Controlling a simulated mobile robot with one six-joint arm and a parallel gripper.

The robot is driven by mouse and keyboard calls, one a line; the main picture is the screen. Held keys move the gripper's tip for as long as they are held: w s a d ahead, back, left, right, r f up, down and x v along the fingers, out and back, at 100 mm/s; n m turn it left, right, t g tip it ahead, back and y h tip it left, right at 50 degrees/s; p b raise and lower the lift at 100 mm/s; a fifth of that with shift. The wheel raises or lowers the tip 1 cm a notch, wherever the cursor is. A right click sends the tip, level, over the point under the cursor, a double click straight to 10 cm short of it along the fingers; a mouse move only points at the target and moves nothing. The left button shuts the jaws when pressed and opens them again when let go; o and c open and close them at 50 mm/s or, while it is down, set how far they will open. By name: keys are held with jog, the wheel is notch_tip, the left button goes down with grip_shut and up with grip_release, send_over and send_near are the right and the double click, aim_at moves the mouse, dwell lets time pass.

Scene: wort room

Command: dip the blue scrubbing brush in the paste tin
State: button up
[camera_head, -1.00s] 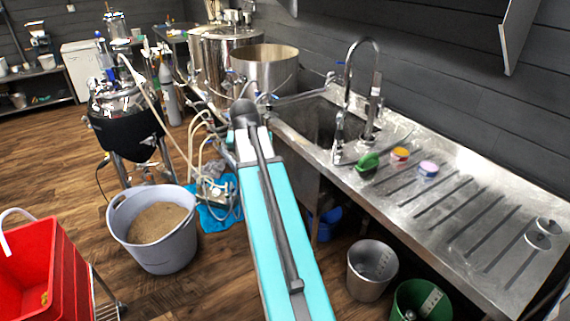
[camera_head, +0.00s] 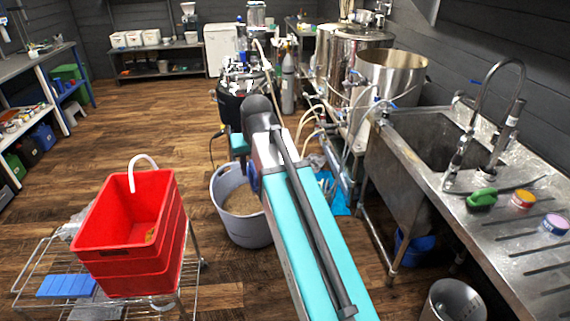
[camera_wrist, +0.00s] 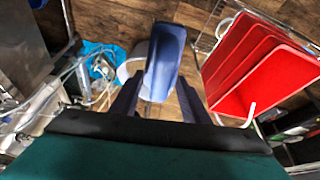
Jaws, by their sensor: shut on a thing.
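The blue scrubbing brush (camera_wrist: 166,58) is between the fingers of my gripper (camera_wrist: 160,97) in the wrist view. It points away from the gripper, above the floor and partly over a pale bucket. In the head view my arm hides most of the gripper; a bit of dark blue beside the arm may be the brush. Two small round tins, one orange and yellow (camera_head: 522,199) and one pink-purple and blue (camera_head: 556,223), stand on the sink's drainboard at the right. I cannot tell which holds paste. The brush is well apart from both.
A green-handled thing (camera_head: 482,198) lies beside the tins. The steel sink (camera_head: 400,150) and tap (camera_head: 480,110) stand at the right. A grain-filled bucket (camera_head: 245,228) and a red crate (camera_head: 125,260) on a wire cart are near my arm. Open floor lies at the left.

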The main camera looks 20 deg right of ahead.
jog(key=shift+n, duration=0.6)
jog(key=a, duration=0.4)
jog(key=shift+a+r, duration=0.3)
